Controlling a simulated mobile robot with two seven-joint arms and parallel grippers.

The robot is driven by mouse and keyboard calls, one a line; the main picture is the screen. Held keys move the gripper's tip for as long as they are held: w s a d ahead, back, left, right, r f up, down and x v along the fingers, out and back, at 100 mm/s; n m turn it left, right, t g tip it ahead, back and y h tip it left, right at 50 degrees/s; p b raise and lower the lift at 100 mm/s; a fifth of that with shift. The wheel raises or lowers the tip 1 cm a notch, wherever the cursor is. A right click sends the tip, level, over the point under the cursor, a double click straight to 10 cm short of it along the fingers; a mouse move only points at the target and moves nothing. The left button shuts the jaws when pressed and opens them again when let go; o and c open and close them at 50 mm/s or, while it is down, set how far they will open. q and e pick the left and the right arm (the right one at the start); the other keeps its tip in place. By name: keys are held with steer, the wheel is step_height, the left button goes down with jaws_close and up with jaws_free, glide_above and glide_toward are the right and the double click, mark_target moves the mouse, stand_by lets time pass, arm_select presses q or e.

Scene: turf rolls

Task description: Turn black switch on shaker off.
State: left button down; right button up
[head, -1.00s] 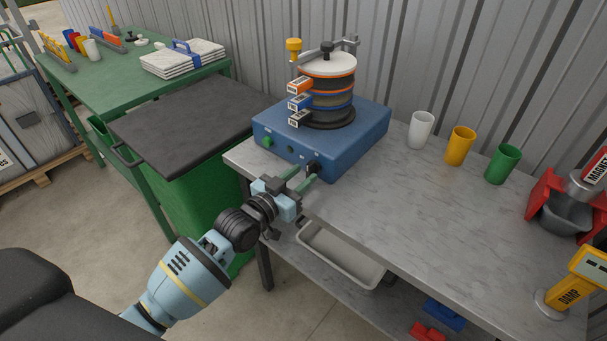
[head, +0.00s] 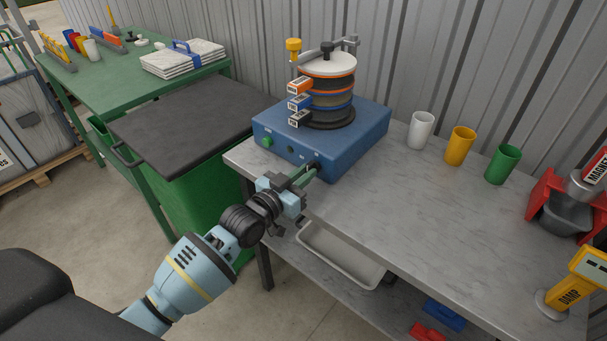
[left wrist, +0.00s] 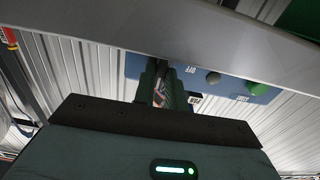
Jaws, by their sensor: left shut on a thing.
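The shaker (head: 350,146) is a blue box on the grey bench, with a stack of ringed sieves (head: 328,88) clamped on top. Its front face carries a green button (head: 267,142), a dark round knob (head: 290,149) and, at the right end, the black switch (head: 313,163). My left gripper (head: 307,176) is at that right end, its green fingers closed together on the switch, which they largely hide. My right gripper is not in view.
White (head: 421,130), yellow (head: 460,146) and green (head: 503,164) cups stand on the bench right of the shaker. A pale tray (head: 340,256) sits on the shelf below. A green bin with a dark lid (head: 185,115) stands at the left.

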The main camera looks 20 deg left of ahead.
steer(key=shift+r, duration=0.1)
arm_select(q)
steer(key=n, duration=0.4)
steer(key=shift+a+p, duration=0.1)
steer(key=shift+p, duration=0.25)
steer(key=n, duration=0.3)
steer(key=shift+f+n, duration=0.1)
steer(key=shift+n, duration=0.3)
steer(key=n, duration=0.6)
steer(key=shift+a+f, duration=0.1)
steer(key=shift+f+n, duration=0.1)
steer(key=shift+n, duration=1.7)
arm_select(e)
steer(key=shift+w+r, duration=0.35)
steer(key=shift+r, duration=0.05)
arm_select(q)
steer(key=shift+n, duration=0.3)
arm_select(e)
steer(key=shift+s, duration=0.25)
